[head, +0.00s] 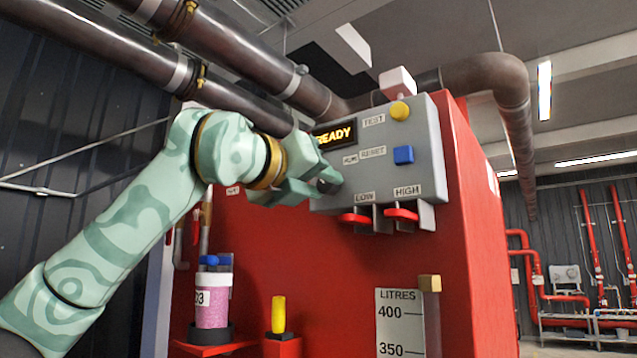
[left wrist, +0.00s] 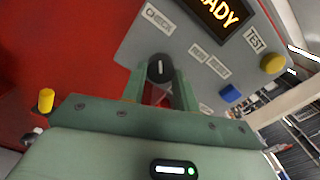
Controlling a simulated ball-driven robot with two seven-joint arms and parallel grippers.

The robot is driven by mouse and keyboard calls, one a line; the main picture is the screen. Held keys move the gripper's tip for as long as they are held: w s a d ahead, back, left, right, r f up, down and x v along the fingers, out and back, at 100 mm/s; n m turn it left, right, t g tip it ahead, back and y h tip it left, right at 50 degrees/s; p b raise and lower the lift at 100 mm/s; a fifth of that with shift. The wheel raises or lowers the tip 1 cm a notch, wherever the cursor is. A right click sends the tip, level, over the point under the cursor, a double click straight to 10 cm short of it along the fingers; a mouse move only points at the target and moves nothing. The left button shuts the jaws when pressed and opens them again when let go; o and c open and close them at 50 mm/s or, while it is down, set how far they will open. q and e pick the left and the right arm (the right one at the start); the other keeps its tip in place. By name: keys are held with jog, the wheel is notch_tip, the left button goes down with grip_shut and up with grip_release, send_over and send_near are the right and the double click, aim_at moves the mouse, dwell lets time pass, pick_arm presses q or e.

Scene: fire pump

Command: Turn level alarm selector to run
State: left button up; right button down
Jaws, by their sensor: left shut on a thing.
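The grey control panel (head: 425,150) is on the red cabinet, with a lit display (head: 335,134) whose visible letters read "EADY". A round black selector knob (left wrist: 160,68) with a white pointer mark sits on the panel's lower left part. In the left wrist view a "CHECK" label (left wrist: 158,18) is above it. My left gripper (left wrist: 161,86) is shut on the knob, one finger on each side. In the head view the gripper (head: 328,180) covers most of the knob and the labels near it. My right gripper is not in view.
The panel also has a yellow button (head: 400,111), a blue button (head: 403,155) and two red levers (head: 400,214) below, under "LOW" and "HIGH". A pink-filled container (head: 212,300) and a yellow cylinder (head: 278,314) stand lower left. Large pipes (head: 240,50) run overhead.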

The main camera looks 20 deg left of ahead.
pick_arm(q)
jog(key=m, duration=0.4)
jog(key=shift+a, duration=0.1)
jog(key=m, duration=0.3)
jog(key=shift+m, duration=0.3)
jog(key=m, duration=0.4)
jog(key=shift+a, duration=0.1)
jog(key=shift+r+m, duration=0.1)
jog(key=shift+m, duration=1.9)
jog(key=o, duration=1)
jog(key=shift+w, duration=0.15)
